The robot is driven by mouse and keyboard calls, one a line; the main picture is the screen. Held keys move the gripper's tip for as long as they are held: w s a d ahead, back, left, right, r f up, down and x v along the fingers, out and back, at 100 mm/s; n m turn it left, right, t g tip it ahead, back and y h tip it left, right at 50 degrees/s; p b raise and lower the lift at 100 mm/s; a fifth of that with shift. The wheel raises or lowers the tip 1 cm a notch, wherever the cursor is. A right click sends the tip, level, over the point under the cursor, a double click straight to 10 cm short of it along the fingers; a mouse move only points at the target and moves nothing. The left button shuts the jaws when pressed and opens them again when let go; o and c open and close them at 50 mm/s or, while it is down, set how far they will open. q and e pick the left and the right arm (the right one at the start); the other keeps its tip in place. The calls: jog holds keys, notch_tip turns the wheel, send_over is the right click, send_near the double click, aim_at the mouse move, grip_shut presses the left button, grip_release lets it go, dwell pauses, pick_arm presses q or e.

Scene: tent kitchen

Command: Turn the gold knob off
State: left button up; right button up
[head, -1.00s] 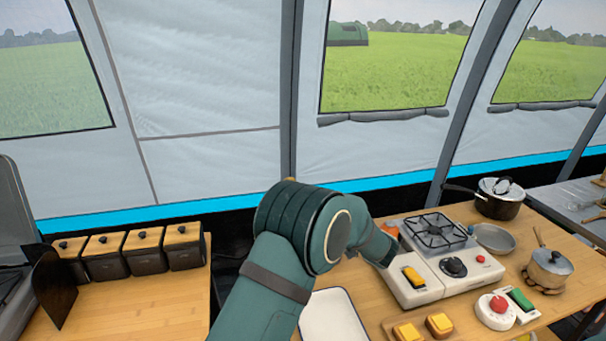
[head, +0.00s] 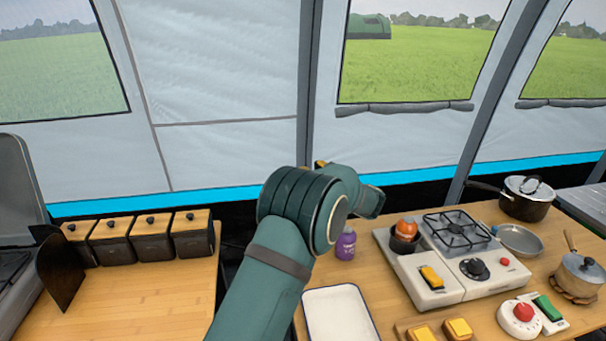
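That arm rises from the bottom, bends, and ends near the purple bottle, above the table's back edge. No gripper fingers show on it, and my other gripper is out of the picture.
A purple bottle (head: 345,245) and an orange ball-shaped thing in a dark cup (head: 405,230) stand beside the burner (head: 458,230). Pots (head: 527,200) and a pan (head: 519,240) stand to the right. A white tray (head: 338,291), yellow blocks (head: 457,328) and a red-knobbed timer (head: 522,315) lie in front.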

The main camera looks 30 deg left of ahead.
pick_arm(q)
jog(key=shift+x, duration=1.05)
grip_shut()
